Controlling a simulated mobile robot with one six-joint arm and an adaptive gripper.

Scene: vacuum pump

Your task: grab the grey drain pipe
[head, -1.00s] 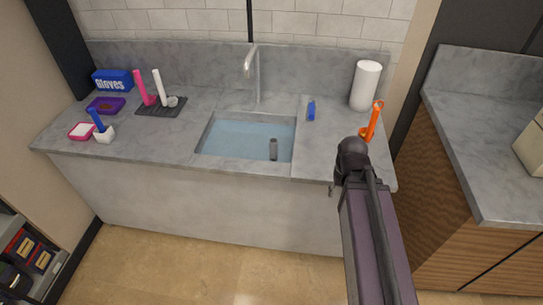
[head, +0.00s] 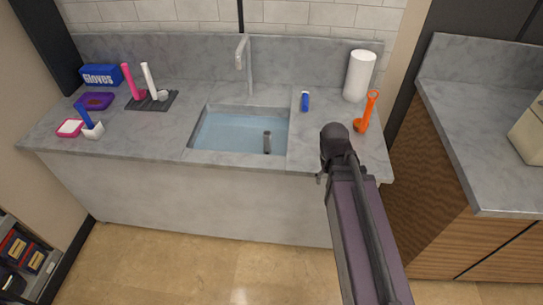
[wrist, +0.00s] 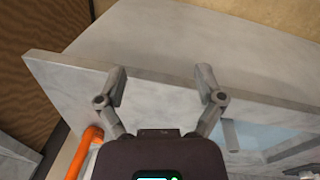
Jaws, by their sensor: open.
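The grey drain pipe (head: 267,142) is a short dark grey cylinder. It stands upright in the water-filled sink (head: 198,137), toward the sink's right side in the head view. In the wrist view my gripper (wrist: 161,82) is open, with nothing between its fingers. It is near the counter's front edge, to the right of the sink as the head view shows it, and apart from the pipe. In the head view my own arm hides most of the gripper.
An orange tool (head: 367,112) and a white paper roll (head: 359,76) stand on the counter's right end. A blue item (head: 305,101) lies right of the sink. The faucet (head: 245,65) rises behind it. Brushes, trays and a glove box (head: 101,76) are at left.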

